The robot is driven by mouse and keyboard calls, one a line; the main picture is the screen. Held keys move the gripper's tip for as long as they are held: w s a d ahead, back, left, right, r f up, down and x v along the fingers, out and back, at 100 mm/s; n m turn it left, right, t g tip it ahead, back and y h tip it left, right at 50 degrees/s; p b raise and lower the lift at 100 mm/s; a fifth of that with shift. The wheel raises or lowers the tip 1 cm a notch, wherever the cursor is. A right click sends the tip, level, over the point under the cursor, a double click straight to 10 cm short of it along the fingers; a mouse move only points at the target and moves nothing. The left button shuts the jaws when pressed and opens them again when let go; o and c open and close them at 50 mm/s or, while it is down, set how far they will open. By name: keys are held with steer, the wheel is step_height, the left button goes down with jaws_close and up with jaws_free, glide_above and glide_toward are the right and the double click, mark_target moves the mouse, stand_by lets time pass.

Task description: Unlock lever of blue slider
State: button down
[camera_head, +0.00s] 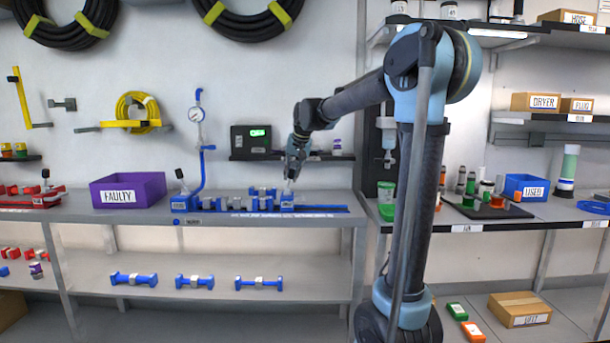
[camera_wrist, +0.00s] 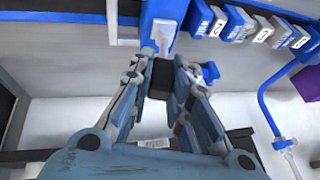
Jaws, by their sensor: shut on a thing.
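My gripper (camera_head: 291,177) is above the slider, and also fills the lower middle of the wrist view (camera_wrist: 162,78). Its fingers are shut on the lever's black knob (camera_wrist: 160,80). The fingertips partly hide the knob's sides. The lever's exact tilt is hard to tell.
Several blue blocks (camera_wrist: 237,22) with grey fittings sit along the rail beside the slider. A pressure gauge (camera_head: 196,114) on a blue pipe rises to the left, near a purple FAULTY bin (camera_head: 128,191). A dark box with a green display (camera_head: 250,138) stands behind.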

steer(key=shift+d, duration=0.1)
stand_by(0.3)
steer(key=c, duration=1.5)
jaws_free()
steer(key=v, duration=1.1)
steer(key=shift+d+r, duration=0.2)
steer(key=shift+r, duration=0.15)
steer(key=shift+s, duration=0.15)
